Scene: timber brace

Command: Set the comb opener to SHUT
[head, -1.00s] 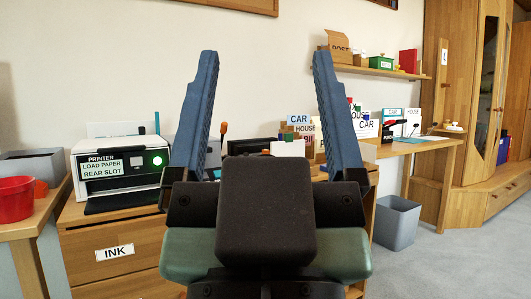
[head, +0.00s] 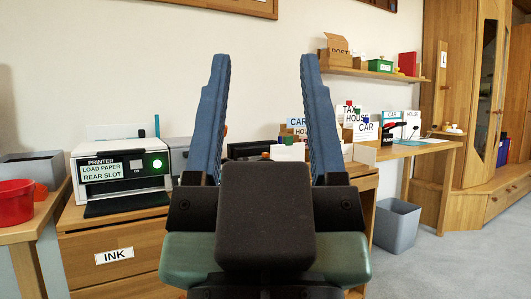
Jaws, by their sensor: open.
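My gripper (head: 264,60) is in the middle of the head view, fingers pointing up and apart, with nothing between them. A grey machine (head: 179,152) stands on the wooden cabinet just right of the printer, mostly hidden behind my left finger. A small bit of an orange tip (head: 225,130) shows beside that finger. I cannot tell for sure that these belong to the comb opener, and neither its setting nor a SHUT mark is readable.
The printer (head: 125,170) stands on the cabinet, with a red tub (head: 16,204) at far left. CAR and HOUSE cards (head: 360,118) stand to the right, near a punch (head: 388,138) on the desk. A grey bin (head: 398,222) stands on the floor.

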